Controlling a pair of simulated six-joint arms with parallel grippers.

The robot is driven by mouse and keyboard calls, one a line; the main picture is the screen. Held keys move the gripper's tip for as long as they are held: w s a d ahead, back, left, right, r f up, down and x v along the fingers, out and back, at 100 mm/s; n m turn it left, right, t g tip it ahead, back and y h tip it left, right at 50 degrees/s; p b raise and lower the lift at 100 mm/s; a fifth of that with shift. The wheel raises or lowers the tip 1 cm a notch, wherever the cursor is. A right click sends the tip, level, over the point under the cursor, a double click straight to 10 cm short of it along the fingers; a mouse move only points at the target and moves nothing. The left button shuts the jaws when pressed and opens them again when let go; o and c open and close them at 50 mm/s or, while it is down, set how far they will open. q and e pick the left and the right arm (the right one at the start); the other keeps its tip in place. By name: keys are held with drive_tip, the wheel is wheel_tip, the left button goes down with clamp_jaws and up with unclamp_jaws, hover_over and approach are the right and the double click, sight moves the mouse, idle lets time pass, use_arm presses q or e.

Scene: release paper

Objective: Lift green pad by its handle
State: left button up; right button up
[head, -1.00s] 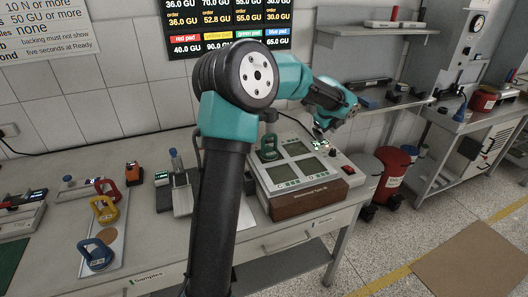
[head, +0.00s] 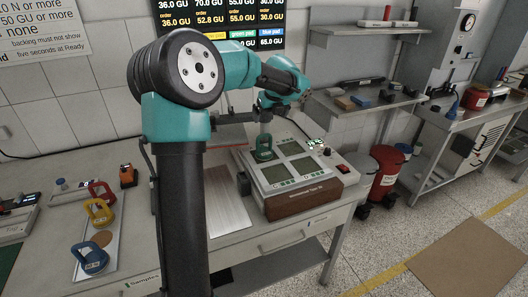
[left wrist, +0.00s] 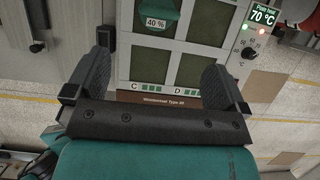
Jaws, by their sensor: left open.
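The green pad (head: 264,154), with an upright ring handle, sits on the back left plate of the brown-fronted hotplate unit (head: 300,197). My left gripper (head: 266,114) is above that plate, close over the pad and apart from it as far as I can tell. In the left wrist view my left gripper (left wrist: 155,72) has its two dark fingers spread wide with nothing between them. The green pad (left wrist: 156,14) shows there at the top edge, labelled 40 %, partly cut off. My right gripper is not in view.
Red, yellow and blue ring-handled pads (head: 98,211) stand on a tray at left. A metal plate (head: 228,200) lies left of the unit. A shelf (head: 365,105) hangs at the back right. A red bin (head: 387,172) stands on the floor.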

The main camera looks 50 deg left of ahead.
sight(265, 136)
use_arm(q)
drive_tip(key=x, duration=0.9)
drive_tip(key=shift+a+f, duration=0.1)
drive_tip(key=shift+f, duration=0.3)
drive_tip(key=shift+x, duration=2.6)
drive_tip(key=shift+c, duration=0.2)
drive_tip(key=c, duration=1.8)
clamp_jaws()
drive_tip(key=shift+r, duration=0.1)
